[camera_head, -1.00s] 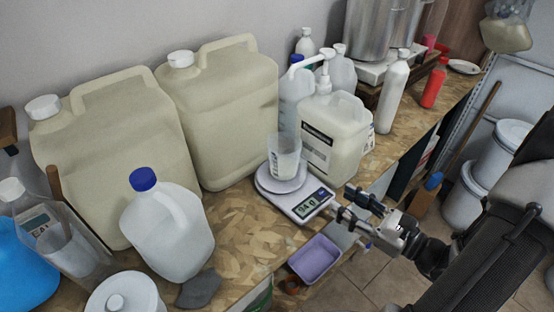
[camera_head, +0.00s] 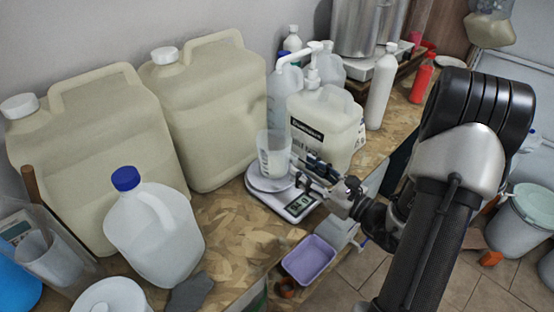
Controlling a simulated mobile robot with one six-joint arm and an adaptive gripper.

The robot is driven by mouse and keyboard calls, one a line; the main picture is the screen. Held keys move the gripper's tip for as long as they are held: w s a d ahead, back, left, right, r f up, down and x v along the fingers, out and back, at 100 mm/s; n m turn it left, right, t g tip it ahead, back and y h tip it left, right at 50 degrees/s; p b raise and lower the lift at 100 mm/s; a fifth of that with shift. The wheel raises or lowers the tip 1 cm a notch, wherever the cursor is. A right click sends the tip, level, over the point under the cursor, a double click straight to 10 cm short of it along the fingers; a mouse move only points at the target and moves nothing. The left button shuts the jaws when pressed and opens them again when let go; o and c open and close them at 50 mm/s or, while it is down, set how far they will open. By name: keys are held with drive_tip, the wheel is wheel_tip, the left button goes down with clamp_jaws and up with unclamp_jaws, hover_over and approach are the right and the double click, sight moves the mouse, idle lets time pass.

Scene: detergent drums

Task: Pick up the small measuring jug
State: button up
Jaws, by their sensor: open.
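The small measuring jug (camera_head: 272,155) is a clear, slightly cloudy cup with printed markings. It stands upright on the round pan of a white digital scale (camera_head: 292,203) near the bench's front edge. My gripper (camera_head: 305,172) is open just to the right of the jug, with its fingers over the scale and close to the jug's side. Whether a finger touches the jug I cannot tell. The jug does not appear to be between the fingers.
Two large beige canisters (camera_head: 212,115) stand behind and left. A white labelled pump jug (camera_head: 327,125) stands close behind the gripper. A blue-capped jug (camera_head: 153,230) is at front left. A purple tray (camera_head: 308,259) lies below the scale. Bare bench (camera_head: 236,232) shows left of the scale.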

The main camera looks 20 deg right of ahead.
sight(296, 164)
drive_tip(key=b+x, duration=0.1)
drive_tip(key=x, duration=0.3)
drive_tip(key=shift+w+a+r, duration=0.1)
drive_tip(key=shift+w+a, duration=0.1)
drive_tip(key=shift+w, duration=0.1)
clamp_jaws()
idle(0.4)
